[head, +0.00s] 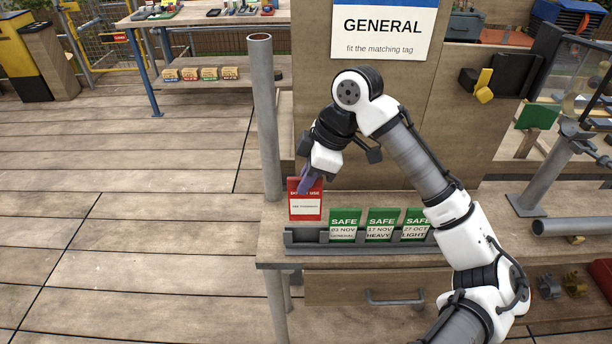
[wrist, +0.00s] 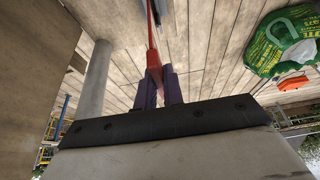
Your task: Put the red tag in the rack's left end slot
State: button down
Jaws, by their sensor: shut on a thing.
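My gripper (head: 306,179) is shut on the top of the red tag (head: 305,205). The tag has a white label panel and hangs roughly upright. In the wrist view the red tag (wrist: 153,55) shows edge-on between the two purple fingers (wrist: 160,90). The grey rack (head: 310,247) lies along the left front of the bench. The tag appears above the rack's left end slot, with its lower edge a little higher than the rack. Three green SAFE tags stand in the slots to the right: general (head: 345,226), heavy (head: 382,225) and light (head: 415,225).
A grey upright pole (head: 264,120) stands close to the left of the tag. A wooden board with a GENERAL sign (head: 384,28) rises behind the rack. A drawer handle (head: 395,300) is below the bench edge. A short pipe (head: 575,226) lies at the right.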

aim_at(300, 220)
jog(key=shift+f+b, duration=2.7)
jog(key=shift+f, duration=1.75)
jog(key=c, duration=1.4)
grip_release()
jog(key=shift+c, duration=0.2)
jog(key=shift+w, duration=0.1)
